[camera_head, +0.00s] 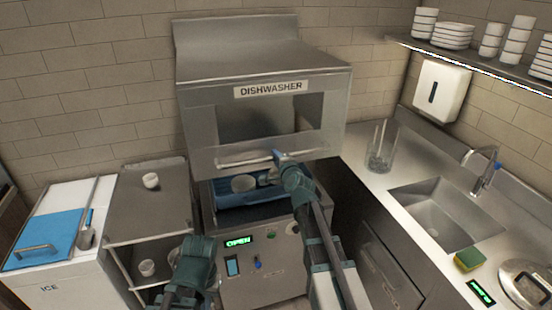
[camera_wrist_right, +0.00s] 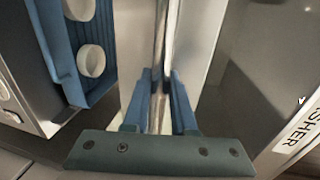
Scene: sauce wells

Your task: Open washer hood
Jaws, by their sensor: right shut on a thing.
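The dishwasher hood (camera_head: 196,120) is a steel box with a "DISHWASHER" label and a window in its front. It stands raised above the machine's base (camera_head: 262,285), with a gap below it. The handle bar (camera_head: 238,162) runs along the hood's lower front edge. My right gripper (camera_head: 279,157) is shut on this bar near its right part. In the right wrist view the blue fingers (camera_wrist_right: 159,88) close around the bar (camera_wrist_right: 160,40). My left gripper (camera_head: 195,250) is low, in front of the machine and apart from it; its fingers cannot be made out.
A blue rack (camera_head: 225,198) with white cups sits in the gap. The green display (camera_head: 238,241) reads "OPEN". A steel shelf cart (camera_head: 130,215) and an ice chest (camera_head: 75,275) stand left. A counter with a sink (camera_head: 440,220) and a glass container (camera_head: 381,150) is right.

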